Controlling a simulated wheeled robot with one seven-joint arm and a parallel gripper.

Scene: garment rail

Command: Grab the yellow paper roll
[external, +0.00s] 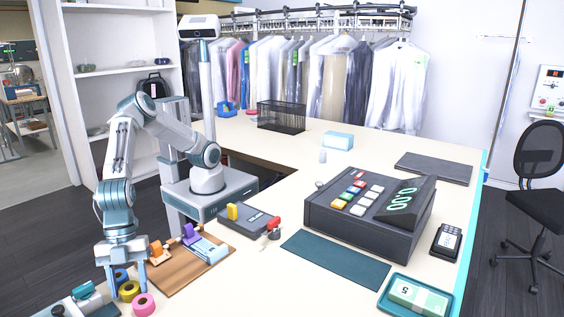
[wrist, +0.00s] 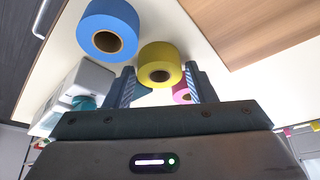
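The yellow paper roll (external: 130,297) stands on the pale counter at the front left, between a blue roll (external: 121,274) and a pink roll (external: 144,311). In the wrist view the yellow roll (wrist: 160,52) lies just beyond the fingertips, roughly centred between them. My gripper (external: 129,283) points down over the rolls; its two fingers (wrist: 161,80) are apart with nothing clamped. Whether a finger touches the yellow roll cannot be told. The blue roll (wrist: 108,16) is at upper left in the wrist view, and the pink roll (wrist: 181,92) is partly hidden behind the yellow one.
A brown board (external: 185,268) with tape dispensers lies right of the rolls. A grey device (external: 75,304) is close on their left. A dark box (external: 247,220), a teal mat (external: 335,259) and a cash register (external: 370,230) stand farther right.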

